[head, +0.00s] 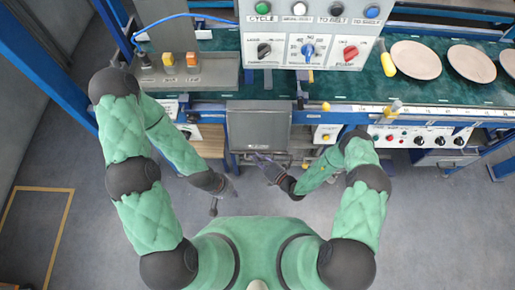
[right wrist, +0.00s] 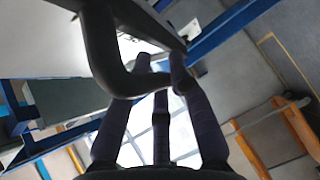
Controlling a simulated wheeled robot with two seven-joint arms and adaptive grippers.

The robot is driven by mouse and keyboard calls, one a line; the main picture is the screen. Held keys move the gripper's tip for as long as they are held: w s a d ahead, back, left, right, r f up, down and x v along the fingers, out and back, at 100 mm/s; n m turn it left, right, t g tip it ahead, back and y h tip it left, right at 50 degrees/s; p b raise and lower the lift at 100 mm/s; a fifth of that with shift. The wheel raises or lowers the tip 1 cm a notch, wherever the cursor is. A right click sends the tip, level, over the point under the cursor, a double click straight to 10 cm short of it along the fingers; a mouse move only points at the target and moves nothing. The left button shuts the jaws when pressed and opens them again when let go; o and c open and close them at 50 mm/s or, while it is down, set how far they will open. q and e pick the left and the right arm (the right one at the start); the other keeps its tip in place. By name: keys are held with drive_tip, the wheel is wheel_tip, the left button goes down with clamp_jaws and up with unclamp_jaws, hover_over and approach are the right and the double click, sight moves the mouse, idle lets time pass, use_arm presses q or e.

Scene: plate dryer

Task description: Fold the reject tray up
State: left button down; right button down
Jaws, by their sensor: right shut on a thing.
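The reject tray (head: 258,127) appears as a grey panel with a raised rim under the middle of the bench front in the head view. I cannot tell its exact tilt. My right gripper (head: 262,159) is at the tray's lower edge. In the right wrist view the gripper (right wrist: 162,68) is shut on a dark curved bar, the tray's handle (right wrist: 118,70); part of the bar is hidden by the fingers. My left gripper (head: 228,193) hangs empty below and left of the tray, apart from it; its jaws are too small to read.
A control panel (head: 308,40) with buttons and knobs stands above the tray. Plates (head: 416,60) lie on the green belt at the right. A knob panel (head: 420,136) is on the bench front at right. The grey floor (head: 420,220) in front is clear.

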drive_tip(key=s+r+m+g+h+p, duration=0.1)
drive_tip(key=s+r+m+g+p, duration=0.1)
drive_tip(key=r+p, duration=0.9)
drive_tip(key=s+r+m+g+h+p, duration=0.1)
drive_tip(key=s+r+m+g+p, duration=0.2)
drive_tip(key=r+p, duration=0.8)
drive_tip(key=shift+s+r+g+h+p, duration=0.35)
drive_tip(key=shift+s+r+g, duration=0.2)
drive_tip(key=shift+s+g, duration=0.65)
drive_tip(key=c, duration=1.1)
unclamp_jaws()
drive_tip(key=shift+m, duration=0.3)
drive_tip(key=v, duration=1.2)
